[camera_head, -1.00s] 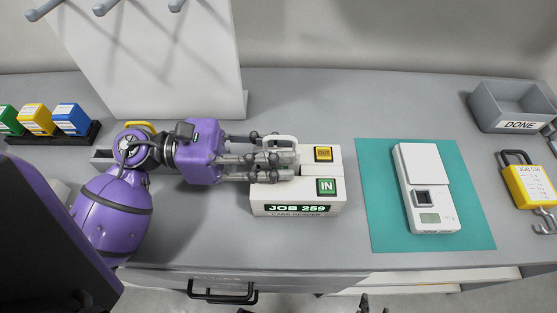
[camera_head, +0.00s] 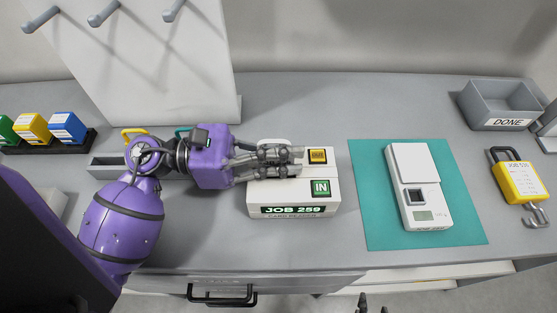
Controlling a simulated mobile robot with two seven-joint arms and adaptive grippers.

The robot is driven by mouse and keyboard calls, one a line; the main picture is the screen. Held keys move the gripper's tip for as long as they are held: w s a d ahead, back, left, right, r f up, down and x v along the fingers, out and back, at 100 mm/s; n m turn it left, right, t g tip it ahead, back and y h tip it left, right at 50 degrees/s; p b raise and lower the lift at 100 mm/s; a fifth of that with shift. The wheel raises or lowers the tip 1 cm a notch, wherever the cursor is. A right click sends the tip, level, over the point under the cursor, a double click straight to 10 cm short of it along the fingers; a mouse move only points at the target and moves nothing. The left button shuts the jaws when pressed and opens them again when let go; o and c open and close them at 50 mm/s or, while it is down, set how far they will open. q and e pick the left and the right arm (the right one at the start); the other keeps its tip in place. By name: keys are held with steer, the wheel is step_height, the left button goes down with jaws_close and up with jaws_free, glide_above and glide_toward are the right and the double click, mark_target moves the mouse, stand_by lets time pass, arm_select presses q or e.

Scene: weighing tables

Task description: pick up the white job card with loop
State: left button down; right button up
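The white job card's loop (camera_head: 273,142) shows just behind my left gripper's fingers, over the left part of the white card reader (camera_head: 323,198). The rest of the card is hidden by the fingers. My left gripper (camera_head: 296,163) reaches in from the left above the reader. Its fingers are drawn close together and look shut on the card, though the contact itself is hidden. Of my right gripper, only dark tips (camera_head: 362,303) seem to show at the bottom edge.
A scale (camera_head: 418,190) lies on a teal mat (camera_head: 367,215) to the right. A grey DONE bin (camera_head: 497,105) and a yellow padlock-shaped job tag (camera_head: 518,180) are further right. Coloured blocks (camera_head: 50,128) stand left. A white peg board (camera_head: 150,60) rises behind my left arm.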

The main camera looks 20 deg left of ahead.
arm_select(q)
step_height(320, 180, up, 10)
steer(key=shift+r, duration=0.1)
stand_by(0.4)
stand_by(0.5)
